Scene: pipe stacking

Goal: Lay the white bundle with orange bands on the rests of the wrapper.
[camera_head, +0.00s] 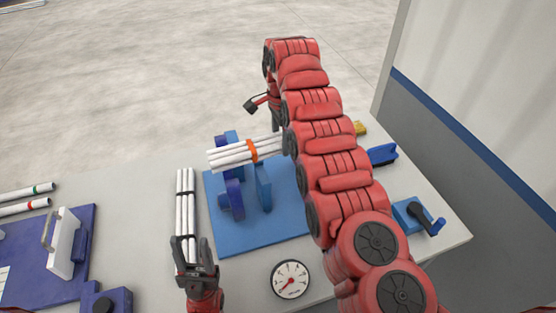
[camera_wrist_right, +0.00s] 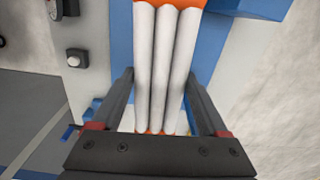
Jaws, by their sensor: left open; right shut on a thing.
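The white bundle with orange bands (camera_head: 228,156) lies across above the blue rests (camera_head: 263,187) of the wrapper, whose blue base (camera_head: 235,240) is on the table. I cannot tell whether the bundle touches the rests. In the right wrist view the bundle (camera_wrist_right: 165,65) runs lengthwise between the fingers of my right gripper (camera_wrist_right: 161,90), which is shut on it. In the head view my right arm hides that grip and the bundle's right end. My left gripper (camera_head: 192,243) is open over the near end of a white bundle with dark bands (camera_head: 185,205).
A round dial gauge (camera_head: 290,279) lies near the front edge. At left are a dark blue board (camera_head: 25,245) with a white handled block (camera_head: 64,243), and loose white pipes (camera_head: 25,208). Blue tools (camera_head: 383,154) and a blue clamp (camera_head: 412,215) are at right.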

